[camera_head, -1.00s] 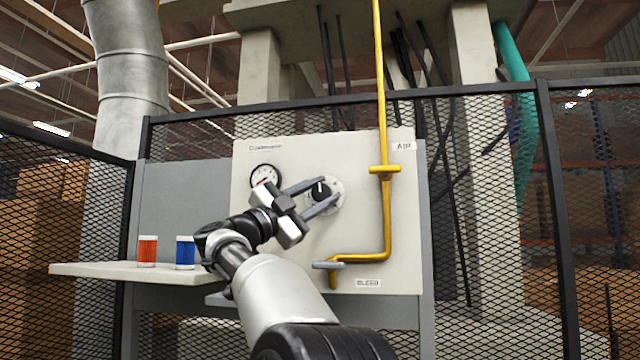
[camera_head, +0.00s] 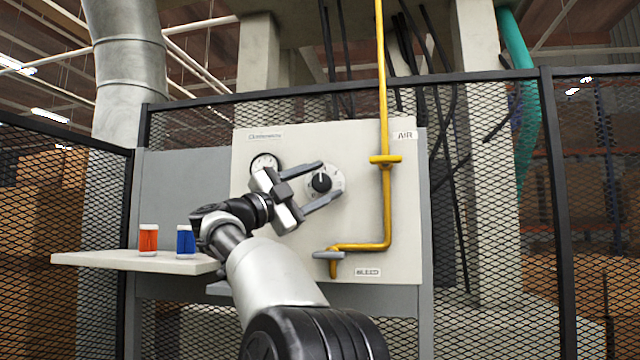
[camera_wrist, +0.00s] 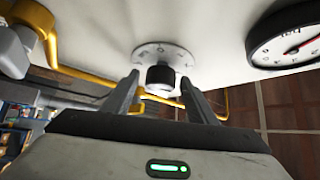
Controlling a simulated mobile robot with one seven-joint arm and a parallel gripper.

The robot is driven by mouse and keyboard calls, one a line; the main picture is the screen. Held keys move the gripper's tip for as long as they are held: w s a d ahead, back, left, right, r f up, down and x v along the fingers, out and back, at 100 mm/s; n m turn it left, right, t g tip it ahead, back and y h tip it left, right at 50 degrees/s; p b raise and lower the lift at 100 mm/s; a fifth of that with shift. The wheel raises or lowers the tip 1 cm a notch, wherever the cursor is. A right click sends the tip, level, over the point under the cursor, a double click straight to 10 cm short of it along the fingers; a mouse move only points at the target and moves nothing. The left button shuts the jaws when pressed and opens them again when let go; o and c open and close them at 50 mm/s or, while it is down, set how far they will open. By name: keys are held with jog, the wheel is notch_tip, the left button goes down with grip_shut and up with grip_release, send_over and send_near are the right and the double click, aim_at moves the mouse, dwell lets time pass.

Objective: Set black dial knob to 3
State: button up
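The black dial knob (camera_head: 321,183) sits on a round pale scale plate (camera_head: 337,178) on the light panel. A white mark on the knob points roughly upward in the head view; the scale numbers are too small to read. In the wrist view the knob (camera_wrist: 160,78) stands out from its plate, beyond and between my fingertips. My gripper (camera_head: 328,181) is open, its two fingers spread above and below the knob in the head view. The fingers appear apart from the knob, and nothing is held.
A pressure gauge (camera_head: 265,164) is left of the knob, partly behind my gripper. A yellow pipe (camera_head: 387,215) with handles runs down the panel's right side.

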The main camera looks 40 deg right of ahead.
jog(key=b+v, duration=0.3)
jog(key=v, duration=1.4)
jog(key=shift+a+b, duration=0.25)
jog(key=shift+b, duration=0.1)
